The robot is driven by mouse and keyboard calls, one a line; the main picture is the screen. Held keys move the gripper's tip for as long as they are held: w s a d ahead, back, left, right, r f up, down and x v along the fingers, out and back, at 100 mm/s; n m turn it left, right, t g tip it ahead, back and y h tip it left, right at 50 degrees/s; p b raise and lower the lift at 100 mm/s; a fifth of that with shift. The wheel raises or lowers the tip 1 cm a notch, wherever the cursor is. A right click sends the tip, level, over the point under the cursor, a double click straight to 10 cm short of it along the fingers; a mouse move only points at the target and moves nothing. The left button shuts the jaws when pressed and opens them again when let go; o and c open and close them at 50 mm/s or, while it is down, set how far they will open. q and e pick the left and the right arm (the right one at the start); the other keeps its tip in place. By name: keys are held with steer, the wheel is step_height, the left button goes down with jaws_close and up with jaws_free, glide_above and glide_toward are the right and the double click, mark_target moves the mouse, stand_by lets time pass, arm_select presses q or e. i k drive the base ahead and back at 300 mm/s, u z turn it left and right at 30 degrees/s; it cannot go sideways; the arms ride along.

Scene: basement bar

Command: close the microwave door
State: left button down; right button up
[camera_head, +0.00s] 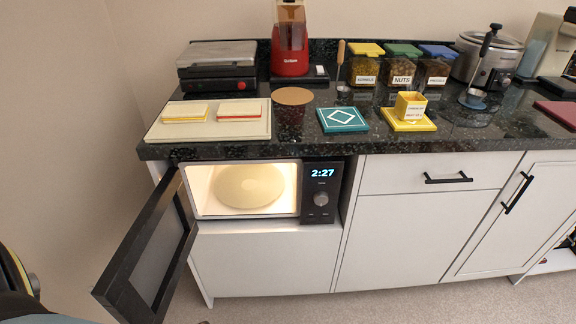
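The microwave (321,208) sits in an open bay under the counter, its display reading 2:27. Its lit inside shows a round, pale turntable (250,187) with nothing on it. The black-framed microwave door (153,254) stands wide open, hinged at the left side and swung out toward me to the lower left. A dark, rounded piece at the lower left edge looks like part of my own body or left arm. No gripper fingers show, and my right arm is out of view.
A drawer handle (448,178) and a cabinet handle (517,195) stick out at right. A wall (60,120) stands at left. The floor (400,308) in front is clear.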

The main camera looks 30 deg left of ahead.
mark_target(139, 283)
steer(key=i, duration=0.9)
steer(key=u, duration=1.6)
steer(key=k, duration=0.5)
steer(key=u, duration=0.85)
steer(key=i, duration=0.35)
